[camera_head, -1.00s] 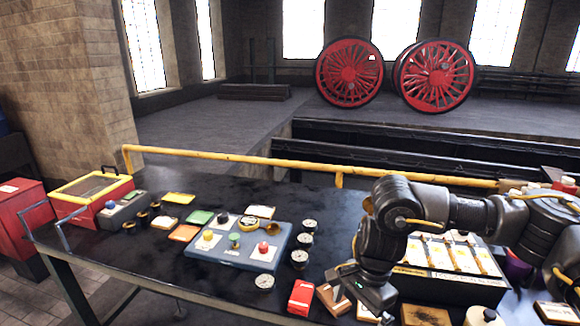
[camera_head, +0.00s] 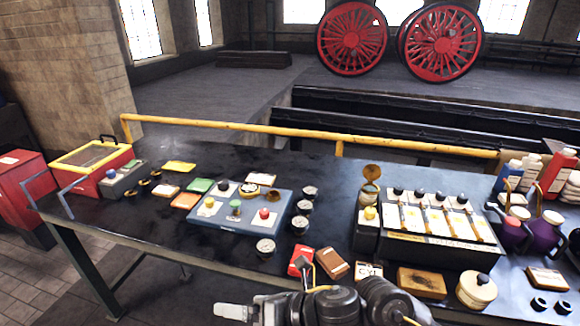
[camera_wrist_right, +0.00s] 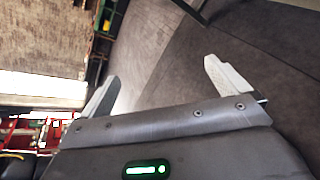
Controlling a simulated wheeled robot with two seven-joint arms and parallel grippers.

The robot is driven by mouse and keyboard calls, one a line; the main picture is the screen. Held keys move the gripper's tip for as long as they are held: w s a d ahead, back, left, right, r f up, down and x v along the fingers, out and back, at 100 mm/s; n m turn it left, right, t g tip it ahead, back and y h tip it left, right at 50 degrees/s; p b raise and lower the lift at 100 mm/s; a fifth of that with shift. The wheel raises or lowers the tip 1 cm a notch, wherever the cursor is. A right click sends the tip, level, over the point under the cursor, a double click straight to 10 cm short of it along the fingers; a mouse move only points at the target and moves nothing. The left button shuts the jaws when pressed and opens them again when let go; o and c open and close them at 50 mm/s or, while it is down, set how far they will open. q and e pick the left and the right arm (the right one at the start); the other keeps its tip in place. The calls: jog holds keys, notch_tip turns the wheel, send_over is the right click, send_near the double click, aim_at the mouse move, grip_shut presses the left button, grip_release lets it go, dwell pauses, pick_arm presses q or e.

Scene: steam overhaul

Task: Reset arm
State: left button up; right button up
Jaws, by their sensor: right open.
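My right gripper (camera_head: 238,310) is at the bottom of the head view, in front of the workbench (camera_head: 120,215) and near its front edge. Its pale fingers point left and hold nothing. In the right wrist view the two fingers (camera_wrist_right: 165,85) stand wide apart, with bare floor and part of the room behind them. My right arm runs along the bottom edge of the head view. My left gripper does not show in either view.
On the bench are a blue panel with knobs (camera_head: 240,224), several round gauges, a black rack of white cards (camera_head: 430,251), a red box with a yellow rim (camera_head: 90,170), small blocks and bottles. A yellow rail (camera_head: 290,132) runs along the back. The bench's left-front part is clear.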

jog(key=d+f+m+t+h, duration=0.35)
jog(key=d+m, duration=0.35)
jog(key=m, duration=0.4)
jog(key=d+f+m+t+h, duration=0.2)
jog(key=d+f+m+h, duration=0.15)
jog(key=d+m, duration=0.55)
jog(key=s+d+f+m+g+h, duration=0.3)
jog(key=s+d+f+m, duration=0.3)
jog(key=s+d+m, duration=0.25)
jog(key=s+d+f+m+g+h, duration=0.25)
jog(key=s+d+f+m, duration=0.25)
jog(key=s+d+m, duration=0.4)
notch_tip(320, 180, down, 26)
jog(key=s+m+g, duration=0.1)
jog(key=s+g, duration=0.1)
jog(key=s+d+f+g, duration=0.1)
jog(key=s+d+f, duration=0.1)
jog(key=s+f, duration=1.4)
jog(key=shift+d+f+g, duration=0.15)
jog(key=shift+f+g, duration=0.1)
jog(key=shift+g, duration=0.05)
